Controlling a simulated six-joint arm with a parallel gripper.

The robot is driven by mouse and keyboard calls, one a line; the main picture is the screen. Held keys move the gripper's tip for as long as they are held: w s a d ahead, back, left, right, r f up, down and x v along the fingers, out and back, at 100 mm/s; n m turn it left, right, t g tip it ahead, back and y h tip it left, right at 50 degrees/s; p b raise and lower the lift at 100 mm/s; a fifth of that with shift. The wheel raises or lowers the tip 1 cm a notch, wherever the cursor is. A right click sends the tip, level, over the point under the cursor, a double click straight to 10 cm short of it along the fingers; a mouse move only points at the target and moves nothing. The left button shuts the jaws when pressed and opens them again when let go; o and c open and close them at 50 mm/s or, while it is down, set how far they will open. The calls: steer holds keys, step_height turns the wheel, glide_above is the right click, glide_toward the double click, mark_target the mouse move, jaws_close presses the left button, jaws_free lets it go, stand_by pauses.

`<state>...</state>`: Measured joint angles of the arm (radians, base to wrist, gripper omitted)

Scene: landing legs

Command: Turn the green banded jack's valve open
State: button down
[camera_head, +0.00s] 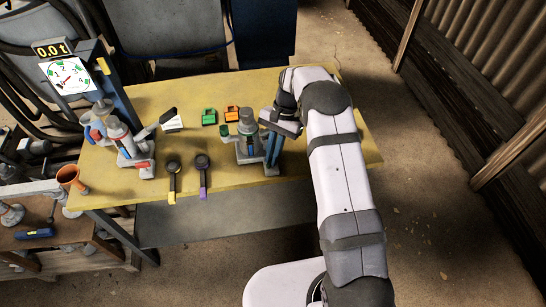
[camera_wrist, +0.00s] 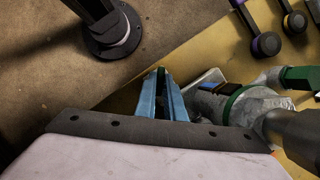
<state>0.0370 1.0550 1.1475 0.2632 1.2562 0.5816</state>
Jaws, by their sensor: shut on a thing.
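The green banded jack (camera_head: 246,152) stands upright on the yellow table, grey with a green band round its body. In the wrist view the grey jack with its green band (camera_wrist: 232,104) is at the right, beside the fingers. My gripper (camera_head: 271,167) points down close against the jack's right side.
Another jack with a red band (camera_head: 118,130) stands at the left by a dial gauge (camera_head: 69,76). Two dark-headed handles, yellow (camera_head: 172,185) and purple (camera_head: 203,178), lie in front. A green block (camera_head: 209,117) and an orange block (camera_head: 232,113) lie behind. The table's right end is clear.

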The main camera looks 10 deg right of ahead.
steer(key=shift+w+n, duration=0.1)
steer(key=shift+n, duration=0.5)
steer(key=shift+h, duration=0.3)
steer(key=c, duration=1.8)
jaws_free()
steer(key=shift+c, duration=0.2)
steer(key=shift+b, duration=0.3)
steer(key=b+v, duration=0.2)
steer(key=v, duration=0.5)
steer(key=shift+w+r, duration=0.15)
steer(key=shift+w, duration=0.05)
